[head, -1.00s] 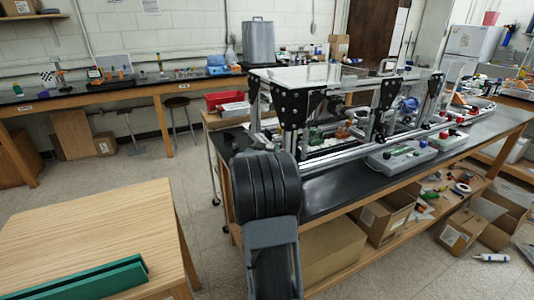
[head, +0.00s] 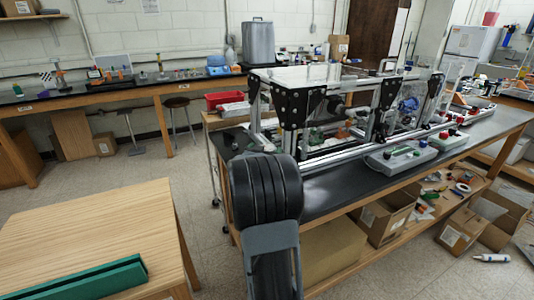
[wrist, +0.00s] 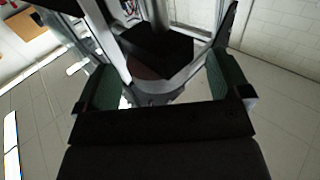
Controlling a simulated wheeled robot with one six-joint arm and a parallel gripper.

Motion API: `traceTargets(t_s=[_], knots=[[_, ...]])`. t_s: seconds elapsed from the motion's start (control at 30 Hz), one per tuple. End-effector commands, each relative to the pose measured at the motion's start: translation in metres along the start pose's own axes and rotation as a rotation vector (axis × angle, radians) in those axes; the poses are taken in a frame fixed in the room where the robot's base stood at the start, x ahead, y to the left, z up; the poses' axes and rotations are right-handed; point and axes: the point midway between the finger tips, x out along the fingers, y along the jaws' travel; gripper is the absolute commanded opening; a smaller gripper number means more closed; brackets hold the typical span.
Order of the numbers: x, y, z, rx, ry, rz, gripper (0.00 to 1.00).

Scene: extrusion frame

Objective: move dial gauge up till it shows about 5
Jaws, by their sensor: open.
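My gripper (wrist: 160,66) shows in the wrist view, with its two green-padded fingers spread wide apart. Between and beyond the fingers is a dark block with a brownish round face and a grey curved rim (wrist: 165,68). I cannot tell whether this is the dial gauge, and no dial face or reading can be made out. The extrusion frame (head: 345,151) stands on the black-topped bench in the head view, with black corner plates and a clear top. My arm covers part of the near left side, and the gripper cannot be made out there.
Grey boxes with coloured knobs (head: 396,158) sit on the bench (head: 335,192) to the right of the frame. Cardboard boxes (head: 385,218) lie on the shelf below. A wooden table (head: 90,235) stands at lower left. Open floor lies between it and the back bench.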

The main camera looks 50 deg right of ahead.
Motion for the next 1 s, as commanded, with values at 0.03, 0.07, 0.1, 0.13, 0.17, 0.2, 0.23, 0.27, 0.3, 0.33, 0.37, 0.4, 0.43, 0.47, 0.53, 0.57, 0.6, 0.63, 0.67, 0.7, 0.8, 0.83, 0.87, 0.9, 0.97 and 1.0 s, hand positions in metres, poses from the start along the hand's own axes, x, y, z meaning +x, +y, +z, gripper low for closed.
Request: traceTargets(t_s=[0.03, 0.07, 0.1, 0.13, 0.17, 0.2, 0.23, 0.27, 0.3, 0.33, 0.37, 0.4, 0.43, 0.47, 0.53, 0.57, 0.6, 0.63, 0.67, 0.7, 0.8, 0.83, 0.87, 0.9, 0.97, 1.0], knots=[[-0.009, 0.000, 0.000, 0.001, 0.002, -0.001, 0.95], [-0.015, 0.000, 0.000, 0.001, 0.001, -0.002, 0.95], [-0.024, -0.001, 0.000, 0.001, 0.002, -0.004, 0.95], [-0.030, -0.001, -0.001, 0.001, 0.003, -0.003, 0.95], [-0.036, -0.001, -0.001, 0.002, 0.003, -0.003, 0.95], [-0.045, 0.000, -0.001, 0.002, 0.002, -0.003, 0.95], [-0.051, -0.001, -0.001, 0.002, 0.003, -0.004, 0.95], [-0.058, -0.001, -0.001, 0.002, 0.003, -0.003, 0.95], [-0.066, -0.001, -0.001, 0.002, 0.003, -0.003, 0.95], [-0.071, 0.000, -0.001, 0.001, 0.003, -0.003, 0.95], [-0.077, -0.001, -0.001, 0.001, 0.004, -0.003, 0.95], [-0.084, -0.001, -0.001, 0.002, 0.004, -0.002, 0.95], [-0.088, -0.001, -0.001, 0.001, 0.003, -0.003, 0.95], [-0.093, -0.001, -0.001, 0.001, 0.003, -0.003, 0.95], [-0.102, 0.000, -0.001, 0.002, 0.004, -0.001, 0.95], [-0.106, -0.001, -0.001, 0.002, 0.004, -0.002, 0.95], [-0.110, -0.001, -0.001, 0.002, 0.004, -0.002, 0.95], [-0.113, 0.000, -0.001, 0.002, 0.003, -0.001, 0.95], [-0.115, 0.000, -0.001, 0.002, 0.003, -0.001, 0.95], [-0.117, 0.000, -0.001, 0.002, 0.004, 0.000, 0.95], [-0.121, 0.000, -0.001, 0.000, 0.004, 0.000, 0.95], [-0.122, 0.000, -0.001, 0.000, 0.004, 0.000, 0.95], [-0.122, 0.000, -0.001, 0.000, 0.003, 0.000, 0.95], [-0.123, 0.000, -0.001, 0.000, 0.003, 0.000, 0.95], [-0.123, 0.000, -0.001, 0.001, 0.003, 0.001, 0.95], [-0.123, 0.000, -0.001, 0.005, 0.003, 0.001, 0.95]])
